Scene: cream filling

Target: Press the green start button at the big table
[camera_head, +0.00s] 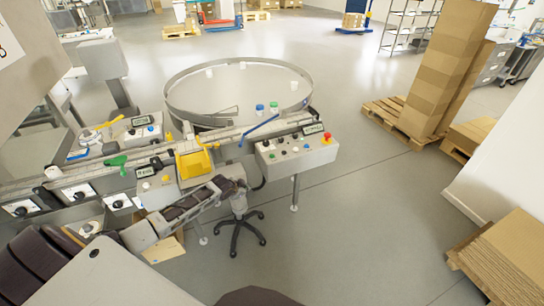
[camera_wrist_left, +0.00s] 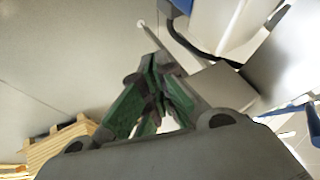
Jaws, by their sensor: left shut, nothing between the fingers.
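The big round table (camera_head: 240,120) with a raised rim stands in the middle of the head view. A grey control box (camera_head: 290,163) stands on a leg at its front right, with a small display, several small buttons and a yellow-and-red button (camera_head: 327,137). Button colours are hard to read at this size; a small greenish one (camera_head: 272,156) seems to sit on the box's left part. My left gripper (camera_head: 239,183) is lower left of this box, apart from it in the picture. In the wrist view its green-padded fingers (camera_wrist_left: 154,62) are shut and empty. My right gripper is not seen.
A conveyor with a yellow hopper (camera_head: 194,164) and another control box (camera_head: 157,187) lies beside my left arm. A wheeled stand base (camera_head: 240,227) is below the gripper. Pallets with cardboard (camera_head: 440,80) stand at right. Floor right of the control box is clear.

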